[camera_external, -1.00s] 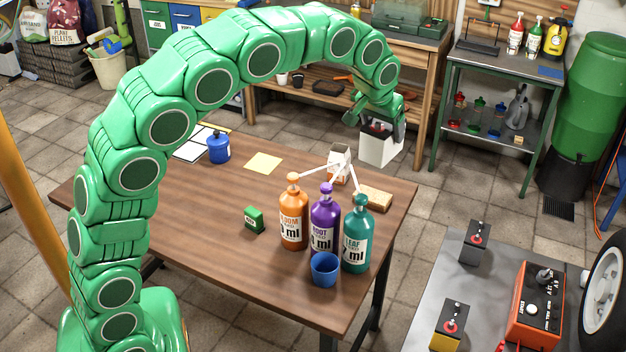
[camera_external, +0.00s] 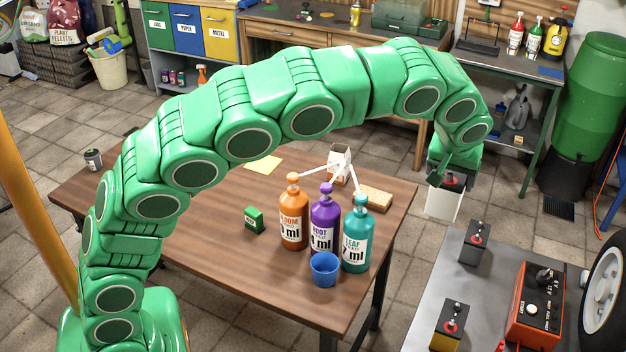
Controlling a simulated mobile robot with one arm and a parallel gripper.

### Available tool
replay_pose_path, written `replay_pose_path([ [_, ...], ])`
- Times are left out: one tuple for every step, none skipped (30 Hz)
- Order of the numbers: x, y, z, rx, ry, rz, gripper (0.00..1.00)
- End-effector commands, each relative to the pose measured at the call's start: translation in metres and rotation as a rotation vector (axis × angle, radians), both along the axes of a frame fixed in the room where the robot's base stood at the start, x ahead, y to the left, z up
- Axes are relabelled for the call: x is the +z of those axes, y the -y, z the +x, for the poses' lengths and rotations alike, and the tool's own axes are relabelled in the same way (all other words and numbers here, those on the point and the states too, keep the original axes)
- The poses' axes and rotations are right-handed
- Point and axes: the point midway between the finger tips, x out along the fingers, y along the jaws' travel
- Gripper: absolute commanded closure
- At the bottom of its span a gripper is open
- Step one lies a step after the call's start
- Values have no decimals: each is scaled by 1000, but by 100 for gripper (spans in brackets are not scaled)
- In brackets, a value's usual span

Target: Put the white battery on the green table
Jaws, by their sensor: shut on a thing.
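The white battery (camera_external: 443,205) hangs in the air to the right of the wooden table, above the tiled floor. It has a white body and a dark top. My gripper (camera_external: 452,181) is shut on its top from above and partly hides it. The green table (camera_external: 512,72) stands at the back right against the wall, with green legs, a grey top and a lower shelf. My gripper and the battery are apart from it, nearer the camera. My arm hides part of its left side.
The wooden table (camera_external: 220,265) holds orange (camera_external: 292,215), purple (camera_external: 324,222) and teal (camera_external: 355,240) bottles and a blue cup (camera_external: 324,268). A grey table (camera_external: 480,290) at front right holds batteries and an orange charger (camera_external: 535,308). Bottles stand on the green table's back right.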

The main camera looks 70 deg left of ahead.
Motion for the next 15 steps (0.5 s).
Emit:
replay_pose_path([
  [-2, 2, 0, 1, 1, 0, 100],
  [-5, 1, 0, 1, 2, 0, 100],
  [-8, 1, 1, 0, 3, 0, 100],
  [-10, 1, 1, 0, 4, 1, 100],
  [-13, 1, 1, 0, 3, 0, 100],
  [-16, 1, 1, 0, 3, 0, 100],
  [-19, 1, 1, 0, 2, -1, 100],
  [-21, 1, 0, 1, 2, 0, 100],
  [-25, 1, 0, 1, 1, -1, 100],
  [-27, 1, 0, 1, 1, -1, 100],
  [-30, 1, 0, 1, 1, -1, 100],
  [-37, 1, 0, 0, 1, -1, 100],
  [-41, 1, 0, 0, 1, -1, 100],
  [-45, 1, 0, -1, 1, -1, 100],
  [-50, 1, 0, 0, 1, -1, 100],
])
